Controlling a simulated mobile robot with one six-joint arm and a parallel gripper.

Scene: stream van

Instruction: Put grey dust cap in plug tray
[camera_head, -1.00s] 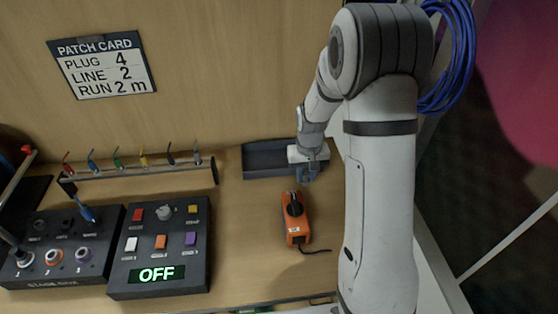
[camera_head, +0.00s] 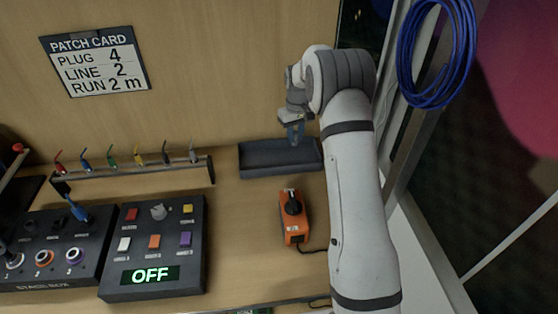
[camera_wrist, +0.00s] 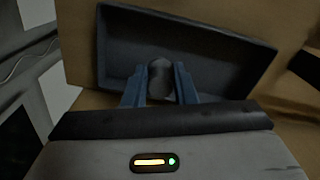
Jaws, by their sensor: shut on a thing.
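The plug tray (camera_head: 262,172) is a dark, shallow, open box on the wooden bench against the back wall, in the middle of the head view. My gripper (camera_head: 294,136) is above the tray's right part, fingers pointing down. In the wrist view my gripper (camera_wrist: 160,88) is shut on the grey dust cap (camera_wrist: 160,74), a small rounded grey piece between the blue fingertips. The tray's rim (camera_wrist: 190,24) surrounds the cap in that view, with the bare floor behind it. The cap is too hidden by the fingers to make out in the head view.
An orange device (camera_head: 293,217) with a black knob lies in front of the tray, its cable trailing right. A rack (camera_head: 140,172) of several coloured plugs stands left. A button box (camera_head: 154,248) reading OFF and a stage box (camera_head: 45,245) sit front left. Blue cable (camera_head: 436,60) hangs right.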

